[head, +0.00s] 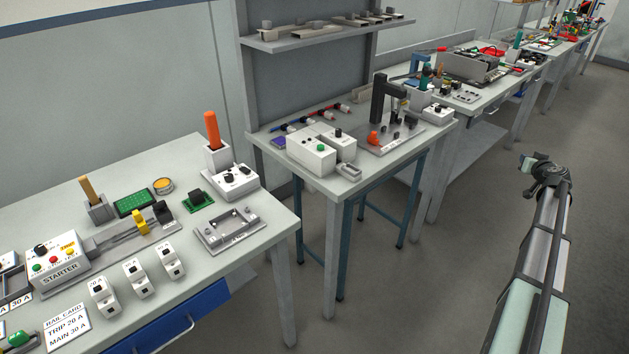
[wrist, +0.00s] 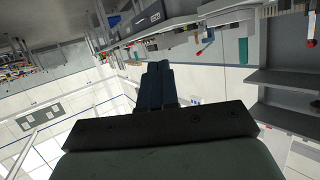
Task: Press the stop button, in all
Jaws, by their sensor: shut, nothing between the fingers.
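A white box labelled STARTER (head: 60,281) sits on the near left table. Its top carries a green button (head: 37,267), a red button (head: 54,260), a yellow button (head: 70,252) and a black knob (head: 41,249). No button can be read as marked stop at this size. My gripper (head: 526,162) is far off to the right, over the floor and away from the tables. In the wrist view my gripper (wrist: 156,82) shows its fingers together with nothing between them. The starter box cannot be made out in the wrist view.
Several white breakers (head: 137,279) stand before the rail beside the starter. An orange-handled tool (head: 212,130) rises upright at that table's back. A middle table holds a white box with a green button (head: 320,148). Floor (head: 440,290) between my arm and the tables is clear.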

